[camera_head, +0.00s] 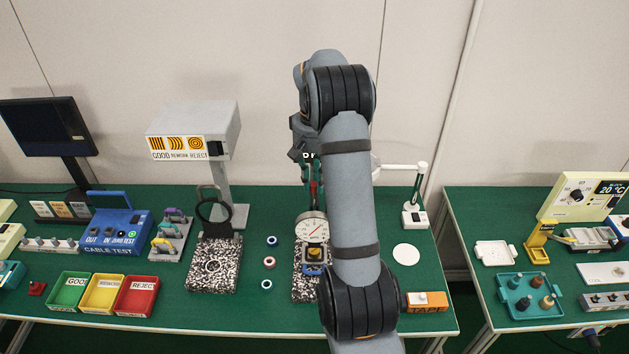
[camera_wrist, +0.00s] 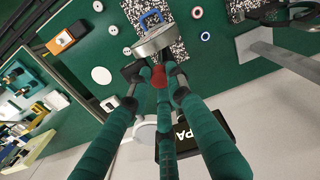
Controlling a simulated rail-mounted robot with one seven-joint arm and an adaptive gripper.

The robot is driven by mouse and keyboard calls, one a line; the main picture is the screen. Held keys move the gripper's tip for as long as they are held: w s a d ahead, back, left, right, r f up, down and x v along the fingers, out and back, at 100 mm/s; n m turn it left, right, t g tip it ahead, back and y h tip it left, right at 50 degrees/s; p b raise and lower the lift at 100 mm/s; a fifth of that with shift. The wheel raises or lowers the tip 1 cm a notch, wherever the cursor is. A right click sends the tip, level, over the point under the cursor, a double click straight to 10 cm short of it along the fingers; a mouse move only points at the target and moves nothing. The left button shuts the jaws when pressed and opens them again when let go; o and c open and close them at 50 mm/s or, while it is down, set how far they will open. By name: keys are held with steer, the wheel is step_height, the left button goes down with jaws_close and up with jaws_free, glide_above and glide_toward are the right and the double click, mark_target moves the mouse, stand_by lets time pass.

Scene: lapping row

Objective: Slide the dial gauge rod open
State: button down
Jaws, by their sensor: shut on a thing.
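The dial gauge (camera_head: 311,228) has a round white face and stands above a speckled granite block, left of my arm in the head view. In the wrist view the gauge (camera_wrist: 156,41) shows nearly edge-on. A red rod end (camera_head: 313,190) rises above the gauge; the same red part (camera_wrist: 160,77) lies between my green fingertips in the wrist view. My gripper (camera_wrist: 159,76) is shut on this red end of the rod, close to the gauge. In the head view my gripper (camera_head: 310,178) is partly hidden by my arm.
A second speckled block with a dark ring stand (camera_head: 213,206) is to the left. Several small rings (camera_head: 269,262) lie between the blocks. Green, yellow and red trays (camera_head: 137,296) stand front left. A lamp (camera_head: 414,215) and white disc (camera_head: 406,254) are right of my arm.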

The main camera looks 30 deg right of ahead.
steer(key=shift+w+r, duration=0.1)
steer(key=c, duration=1.8)
jaws_free()
steer(key=shift+r, duration=0.1)
steer(key=shift+o, duration=1.1)
step_height(320, 180, up, 12)
step_height(320, 180, down, 15)
steer(key=b, duration=0.2)
steer(key=shift+b, duration=0.4)
